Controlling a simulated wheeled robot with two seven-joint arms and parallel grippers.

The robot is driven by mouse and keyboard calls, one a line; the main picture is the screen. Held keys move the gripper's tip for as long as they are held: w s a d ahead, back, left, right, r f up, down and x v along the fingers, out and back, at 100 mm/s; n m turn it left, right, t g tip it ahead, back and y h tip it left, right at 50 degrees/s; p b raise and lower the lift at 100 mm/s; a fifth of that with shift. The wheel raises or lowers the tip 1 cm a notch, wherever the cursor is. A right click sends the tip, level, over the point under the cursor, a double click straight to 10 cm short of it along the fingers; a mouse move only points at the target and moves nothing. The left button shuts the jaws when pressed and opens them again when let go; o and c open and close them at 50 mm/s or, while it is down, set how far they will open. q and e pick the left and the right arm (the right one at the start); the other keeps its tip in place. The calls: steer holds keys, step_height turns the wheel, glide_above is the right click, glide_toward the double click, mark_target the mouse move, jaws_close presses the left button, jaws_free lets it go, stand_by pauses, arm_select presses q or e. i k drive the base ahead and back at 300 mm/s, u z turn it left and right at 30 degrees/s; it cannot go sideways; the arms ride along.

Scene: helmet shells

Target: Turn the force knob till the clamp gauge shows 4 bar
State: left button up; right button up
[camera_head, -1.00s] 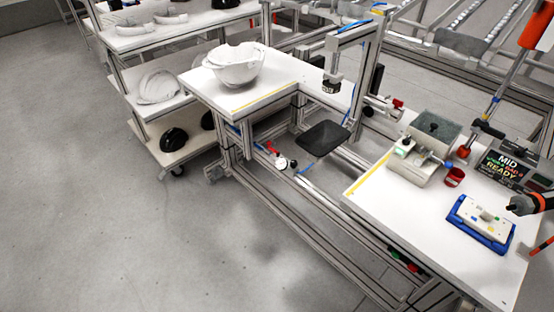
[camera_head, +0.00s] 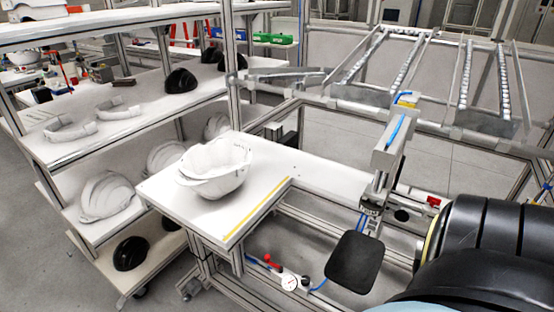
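A small white round gauge (camera_head: 289,282) sits low on the frame below the front of the white table. Its reading is too small to make out. A small dark knob-like part (camera_head: 305,282) is just right of it, and a red part (camera_head: 269,259) is just up and left. I cannot tell which of these is the force knob. A clamp-like press head (camera_head: 372,205) hangs on the upright post above a dark square plate (camera_head: 355,262). Neither gripper shows; a large black link of my arm fills the lower right.
A white helmet shell (camera_head: 215,167) rests on the white table (camera_head: 285,168). A shelf rack (camera_head: 100,150) at the left holds more helmet shells and dark parts. Roller tracks (camera_head: 400,62) stand behind.

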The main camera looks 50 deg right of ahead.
mark_target(306, 282)
steer(key=z, duration=0.7)
steer(key=i, duration=1.05)
steer(key=z, duration=0.95)
